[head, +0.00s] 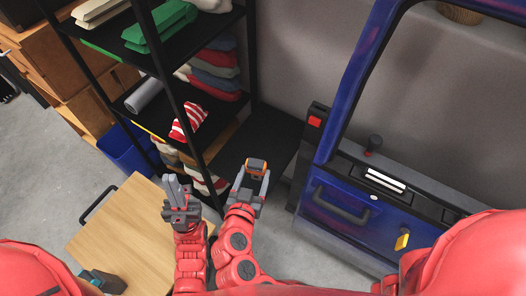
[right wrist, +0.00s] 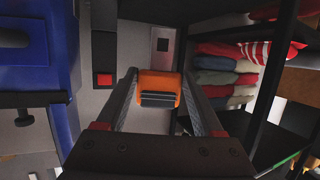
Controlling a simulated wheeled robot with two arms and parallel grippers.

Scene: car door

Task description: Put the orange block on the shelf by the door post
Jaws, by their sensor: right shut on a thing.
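The orange block (head: 257,165), with a dark ribbed patch, is between the fingertips of my right gripper (head: 253,180). In the right wrist view the block (right wrist: 159,92) sits between both fingers of the right gripper (right wrist: 165,100), which is shut on it. A flat black shelf (head: 268,133) lies just beyond the block, between the rack and the dark door post (head: 312,140). I cannot tell whether the block touches it. My left gripper (head: 180,193) is left of the right one, over the wooden table's edge, holding nothing visible; its finger gap is unclear.
A black rack (head: 180,90) with folded cloths stands at the left. The blue car door (head: 345,205) with a yellow tag (head: 402,240) is at the right. A red square (head: 315,121) is on the post. A wooden table (head: 125,235) is at lower left.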

